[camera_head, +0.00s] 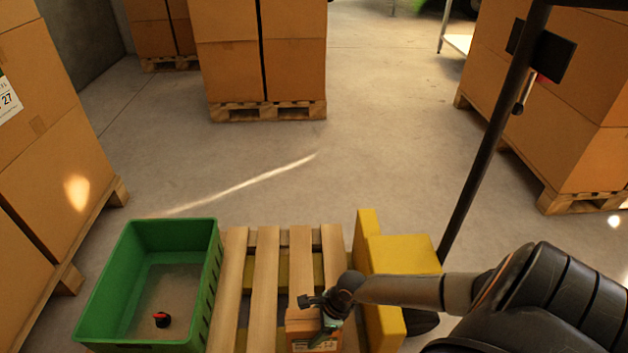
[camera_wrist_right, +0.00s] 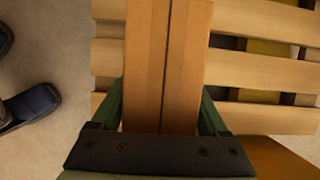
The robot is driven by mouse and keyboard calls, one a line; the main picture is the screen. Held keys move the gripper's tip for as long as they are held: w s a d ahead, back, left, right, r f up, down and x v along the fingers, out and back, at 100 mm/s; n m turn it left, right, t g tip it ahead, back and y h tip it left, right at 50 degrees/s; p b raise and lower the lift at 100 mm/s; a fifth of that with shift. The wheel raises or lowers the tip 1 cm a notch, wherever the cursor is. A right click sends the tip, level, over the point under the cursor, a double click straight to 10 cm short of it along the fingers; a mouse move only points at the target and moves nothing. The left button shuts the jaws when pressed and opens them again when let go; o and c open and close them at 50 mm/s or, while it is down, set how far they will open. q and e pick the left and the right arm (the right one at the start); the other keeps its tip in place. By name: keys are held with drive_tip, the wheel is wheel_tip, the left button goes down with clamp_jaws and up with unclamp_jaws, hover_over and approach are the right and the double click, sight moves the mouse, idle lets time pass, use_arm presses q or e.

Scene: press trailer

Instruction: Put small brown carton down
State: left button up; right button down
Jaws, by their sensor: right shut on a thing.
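The small brown carton (camera_head: 300,333) is at the bottom middle of the head view, over the slats of a wooden pallet (camera_head: 264,262). My right gripper (camera_head: 318,318) is shut on it from above. In the right wrist view the carton (camera_wrist_right: 168,70) fills the middle, with the green fingers of the right gripper (camera_wrist_right: 163,118) on both its sides and pallet slats (camera_wrist_right: 265,62) behind it. I cannot tell whether the carton touches the slats. My left gripper is not in view.
A green crate (camera_head: 212,262) with a small black and red object (camera_head: 162,320) stands left of the pallet. A yellow block-like structure (camera_head: 405,252) is at its right. Large stacked cartons (camera_head: 265,55) on pallets stand farther off. The floor between is clear.

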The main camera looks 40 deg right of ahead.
drive_tip(key=shift+w, duration=0.15)
unclamp_jaws()
